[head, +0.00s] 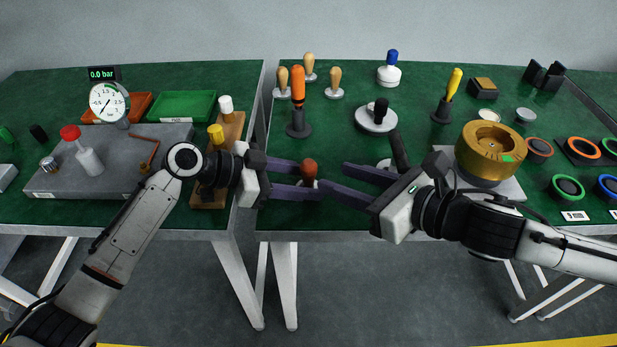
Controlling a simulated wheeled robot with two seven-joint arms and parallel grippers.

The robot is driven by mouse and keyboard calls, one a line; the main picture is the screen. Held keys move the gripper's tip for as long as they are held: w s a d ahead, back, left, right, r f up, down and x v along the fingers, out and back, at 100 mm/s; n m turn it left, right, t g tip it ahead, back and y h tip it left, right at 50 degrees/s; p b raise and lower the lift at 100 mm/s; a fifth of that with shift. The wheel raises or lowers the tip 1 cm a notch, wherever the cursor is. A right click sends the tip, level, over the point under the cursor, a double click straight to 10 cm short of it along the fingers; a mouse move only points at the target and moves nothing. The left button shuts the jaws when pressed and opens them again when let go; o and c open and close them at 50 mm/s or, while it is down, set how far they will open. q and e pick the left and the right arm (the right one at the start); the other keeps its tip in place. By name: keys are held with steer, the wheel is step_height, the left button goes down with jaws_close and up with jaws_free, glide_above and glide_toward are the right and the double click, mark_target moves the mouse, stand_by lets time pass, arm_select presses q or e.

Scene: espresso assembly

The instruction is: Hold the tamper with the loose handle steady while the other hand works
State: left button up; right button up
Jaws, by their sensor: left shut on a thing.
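A tamper with a rounded red-brown handle (309,167) stands out near the front edge of the right-hand green table. My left gripper (307,181) reaches in from the left and is shut on it, one finger on the far side and one on the near side. The tamper's lower part is mostly hidden by the fingers, so I cannot tell whether it touches the table. My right gripper (332,176) is open and empty just right of the tamper, its fingers pointing at it. Whether the handle sits loose does not show.
Behind stand an orange-handled tool (298,84) in a dark holder, several wooden-handled tampers (335,80) and a dark-knobbed round piece (377,119). A brass cylinder (488,150) stands close behind my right arm. A wooden rack (228,135) is beside my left wrist. A gap separates the tables.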

mark_target(312, 170)
steer(key=shift+x, duration=4.9)
steer(key=shift+w+d, duration=0.15)
steer(key=c, duration=0.8)
steer(key=shift+m+t+h, duration=0.7)
steer(key=shift+h, duration=0.1)
steer(key=shift+m+t+h, duration=0.8)
steer(key=shift+m+h, duration=0.6)
steer(key=shift+h, duration=0.1)
